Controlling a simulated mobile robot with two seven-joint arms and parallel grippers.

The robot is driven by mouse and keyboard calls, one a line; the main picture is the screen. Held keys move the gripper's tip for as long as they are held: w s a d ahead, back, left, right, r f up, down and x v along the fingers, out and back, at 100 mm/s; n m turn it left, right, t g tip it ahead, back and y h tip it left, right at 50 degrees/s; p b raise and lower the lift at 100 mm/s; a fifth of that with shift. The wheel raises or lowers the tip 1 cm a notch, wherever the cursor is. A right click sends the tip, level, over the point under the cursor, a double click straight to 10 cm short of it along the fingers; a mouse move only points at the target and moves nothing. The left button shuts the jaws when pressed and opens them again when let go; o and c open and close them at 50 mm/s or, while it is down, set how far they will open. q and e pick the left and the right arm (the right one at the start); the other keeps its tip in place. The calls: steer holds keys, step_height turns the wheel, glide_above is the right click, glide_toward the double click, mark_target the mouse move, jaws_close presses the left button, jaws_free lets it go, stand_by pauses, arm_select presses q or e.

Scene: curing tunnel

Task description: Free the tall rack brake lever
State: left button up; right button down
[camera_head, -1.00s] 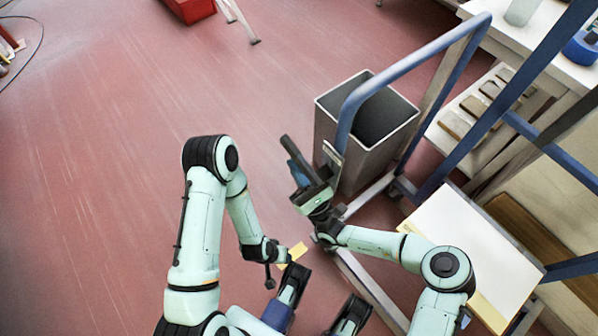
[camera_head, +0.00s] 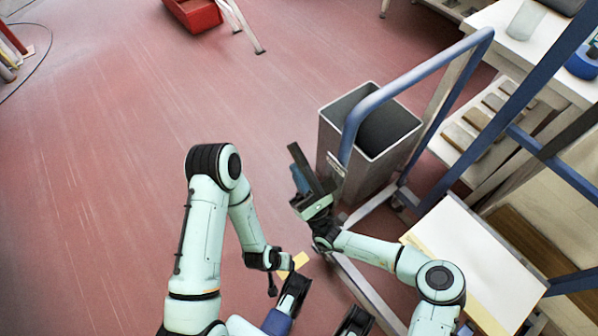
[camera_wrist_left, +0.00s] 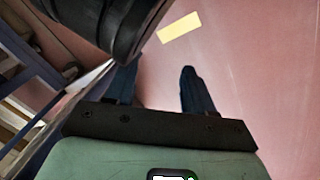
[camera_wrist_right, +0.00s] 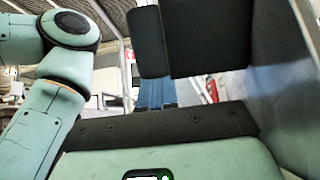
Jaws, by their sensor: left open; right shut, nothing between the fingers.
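The tall rack (camera_head: 462,48) has a blue tubular frame and stands at the right. No brake lever can be made out for certain. A dark flat bar (camera_head: 303,163) shows beside my right gripper (camera_head: 300,180), left of the grey bin. I cannot tell whether it belongs to the rack. In the right wrist view, the right gripper's blue fingers (camera_wrist_right: 155,92) are together and empty, just below dark blocks (camera_wrist_right: 148,42); contact is unclear. My left gripper (camera_wrist_left: 157,80) is open and empty over the floor, its blue fingers apart in the left wrist view.
A grey open bin (camera_head: 345,165) stands close to the rack and right gripper. A white board (camera_head: 465,250) lies low at the right. A yellow floor mark (camera_head: 302,260) is near my left wrist.

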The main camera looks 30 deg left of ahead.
arm_select(q)
steer(key=shift+w+d+r+p, duration=0.1)
steer(key=shift+w+r+p, duration=0.25)
steer(key=shift+w+r, duration=0.35)
arm_select(e)
steer(key=v, duration=1.3)
steer(key=shift+f, duration=0.15)
steer(key=shift+s, duration=0.15)
